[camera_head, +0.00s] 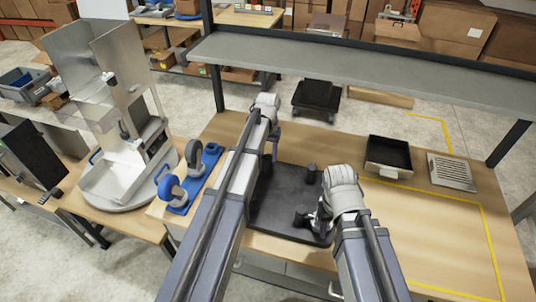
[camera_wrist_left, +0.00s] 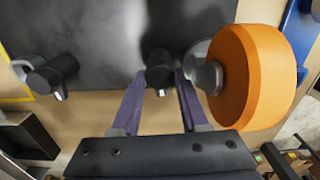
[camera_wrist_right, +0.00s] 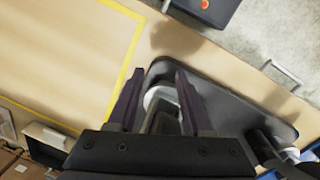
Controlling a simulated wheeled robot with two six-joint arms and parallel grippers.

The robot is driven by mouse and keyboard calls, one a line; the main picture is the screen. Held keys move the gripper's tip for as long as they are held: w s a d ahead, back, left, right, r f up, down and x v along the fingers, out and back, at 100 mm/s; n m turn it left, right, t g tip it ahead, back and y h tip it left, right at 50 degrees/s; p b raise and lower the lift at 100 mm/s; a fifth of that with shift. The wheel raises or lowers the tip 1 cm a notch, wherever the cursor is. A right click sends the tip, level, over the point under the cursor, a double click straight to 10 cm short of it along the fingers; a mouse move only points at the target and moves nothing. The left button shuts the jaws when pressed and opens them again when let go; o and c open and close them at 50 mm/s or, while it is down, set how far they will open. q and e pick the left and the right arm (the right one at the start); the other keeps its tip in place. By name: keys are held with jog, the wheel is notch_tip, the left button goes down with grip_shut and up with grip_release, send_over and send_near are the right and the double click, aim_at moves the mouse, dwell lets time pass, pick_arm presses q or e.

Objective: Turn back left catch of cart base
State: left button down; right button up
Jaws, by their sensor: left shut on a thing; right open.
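The black cart base (camera_head: 275,222) lies flat on the wooden table; its plate also fills the top of the left wrist view (camera_wrist_left: 100,25). My left gripper (camera_wrist_left: 158,82) is shut on a black catch (camera_wrist_left: 158,66) at the plate's edge, one finger on each side, beside an orange wheel (camera_wrist_left: 258,78). A second black catch with a metal bracket (camera_wrist_left: 52,74) is to the left, free. My right gripper (camera_wrist_right: 155,92) is open at the plate's near right corner, its fingers either side of a grey-white part (camera_wrist_right: 160,98), partly hidden. My arms hide part of the base in the head view.
A blue rack (camera_head: 208,160) with grey wheels stands left of the base. A black tray (camera_head: 388,168) and a slotted metal plate (camera_head: 452,172) lie at the right. A grey shelf (camera_head: 330,62) spans the back. Yellow tape borders clear table on the right.

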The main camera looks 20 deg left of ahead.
aim_at(268, 157)
pick_arm(q)
jog(key=shift+m, duration=0.3)
dwell(0.4)
jog(key=shift+c, duration=2.1)
grip_release()
notch_tip(268, 157, up, 8)
jog(key=p, duration=0.8)
pick_arm(e)
notch_tip(268, 157, up, 8)
pick_arm(q)
jog(key=shift+f, duration=0.15)
pick_arm(e)
jog(key=shift+f, duration=0.15)
